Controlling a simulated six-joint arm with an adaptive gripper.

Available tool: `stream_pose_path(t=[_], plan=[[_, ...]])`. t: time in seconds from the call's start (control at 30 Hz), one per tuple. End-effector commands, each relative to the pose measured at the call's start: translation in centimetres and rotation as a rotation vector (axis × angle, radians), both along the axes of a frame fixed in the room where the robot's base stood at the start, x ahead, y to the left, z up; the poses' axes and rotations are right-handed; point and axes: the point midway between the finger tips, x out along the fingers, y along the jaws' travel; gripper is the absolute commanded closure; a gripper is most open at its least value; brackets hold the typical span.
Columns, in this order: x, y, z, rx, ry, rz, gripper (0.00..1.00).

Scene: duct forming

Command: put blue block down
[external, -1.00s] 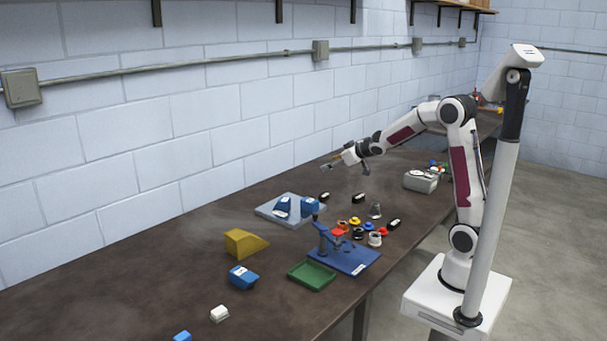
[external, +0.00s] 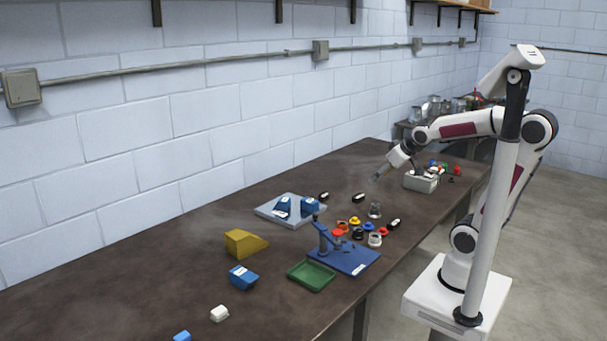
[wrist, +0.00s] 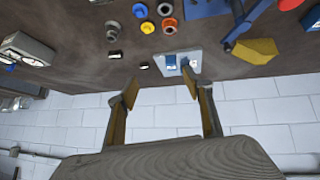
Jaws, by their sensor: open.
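The plate (wrist: 180,54) also shows in the wrist view. A third blue block (external: 243,277) lies on the table nearer the front, and part of another blue piece (external: 183,336) shows at the bottom edge. My gripper (external: 376,178) is in the air above the table, right of the plate and apart from the blocks. Its fingers (wrist: 160,90) are open with nothing between them.
A yellow wedge (external: 240,243), a green tray (external: 311,275) and a blue-based press (external: 352,260) stand in front of the plate. Several small coloured parts (external: 355,222) lie beside the press. A grey box (external: 420,183) stands at the right. The table's left part is mostly clear.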

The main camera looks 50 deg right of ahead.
Motion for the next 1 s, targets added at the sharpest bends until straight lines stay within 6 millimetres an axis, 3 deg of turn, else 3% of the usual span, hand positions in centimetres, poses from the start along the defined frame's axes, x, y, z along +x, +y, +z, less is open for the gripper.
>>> stream_pose_path(t=[0.3, 0.5, 0.7, 1.0], plan=[[-8.9, 3.0, -1.8, 0.076, 0.111, 0.027, 0.49], [-13.2, 4.7, -3.2, 0.119, 0.171, 0.057, 0.49], [-15.1, 5.5, -3.8, 0.139, 0.199, 0.073, 0.49], [-15.2, 5.5, -3.9, 0.141, 0.202, 0.074, 0.49]])
